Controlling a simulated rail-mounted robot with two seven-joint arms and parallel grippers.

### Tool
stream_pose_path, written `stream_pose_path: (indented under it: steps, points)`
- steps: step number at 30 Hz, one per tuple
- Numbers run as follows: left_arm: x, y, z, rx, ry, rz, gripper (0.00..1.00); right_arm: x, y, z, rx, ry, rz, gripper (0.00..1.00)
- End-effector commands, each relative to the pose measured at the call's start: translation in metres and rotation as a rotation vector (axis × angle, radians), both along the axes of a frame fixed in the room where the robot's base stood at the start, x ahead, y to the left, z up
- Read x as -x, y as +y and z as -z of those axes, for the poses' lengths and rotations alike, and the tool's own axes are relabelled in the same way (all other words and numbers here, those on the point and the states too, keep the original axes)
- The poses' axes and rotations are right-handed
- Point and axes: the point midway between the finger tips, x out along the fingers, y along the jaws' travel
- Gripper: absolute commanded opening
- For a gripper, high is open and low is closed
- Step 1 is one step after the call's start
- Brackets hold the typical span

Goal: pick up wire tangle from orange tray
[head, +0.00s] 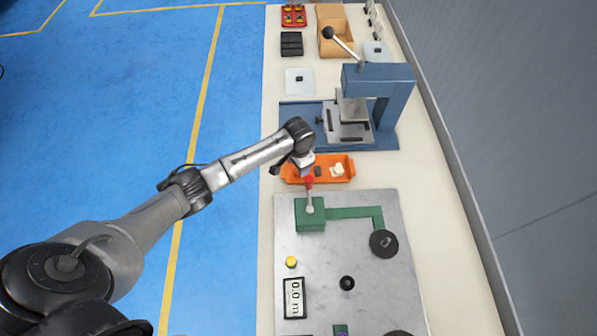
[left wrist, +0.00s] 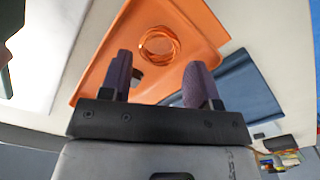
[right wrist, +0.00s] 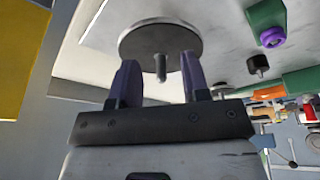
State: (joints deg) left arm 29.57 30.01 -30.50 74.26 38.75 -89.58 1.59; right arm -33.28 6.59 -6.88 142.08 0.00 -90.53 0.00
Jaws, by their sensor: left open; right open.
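The orange tray (head: 349,178) lies crosswise on the bench, between the blue press and the grey metal plate. In the left wrist view, the wire tangle (left wrist: 160,43) is a loose ring of copper-orange wire on the floor of the orange tray (left wrist: 205,22). In the head view I cannot make the tangle out. My left gripper (head: 298,168) is over the tray's left part. In its wrist view, the open fingers (left wrist: 160,82) point at the tray, with the tangle beyond their tips and nothing gripped. My right gripper (right wrist: 160,82) is open and empty, facing a round metal disc.
A blue press (head: 390,80) stands just behind the tray. In front is a metal plate (head: 345,250) with a green block (head: 310,217), a red-knobbed lever (head: 309,182) near my left gripper and a dark disc (head: 383,244). The tray also holds pale pieces (head: 338,170).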

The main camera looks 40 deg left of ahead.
Motion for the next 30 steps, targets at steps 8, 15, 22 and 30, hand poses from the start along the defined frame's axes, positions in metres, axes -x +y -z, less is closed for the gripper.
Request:
stream_pose_path:
  steps: [8,15,22,30]
  points:
    - [0.001,0.000,0.027,-0.002,0.000,-0.001,0.56,0.000,0.000,0.006,0.000,-0.001,0.000,0.43]
    - [0.000,0.000,0.029,-0.002,-0.001,0.000,0.56,0.000,-0.001,0.006,0.003,-0.001,-0.002,0.43]
    - [0.000,0.000,0.029,-0.002,-0.001,0.000,0.38,0.000,-0.003,0.006,0.009,-0.001,-0.006,0.43]
    - [0.000,0.000,0.028,-0.001,-0.001,0.000,0.20,0.000,-0.003,0.006,0.009,-0.001,-0.006,0.43]
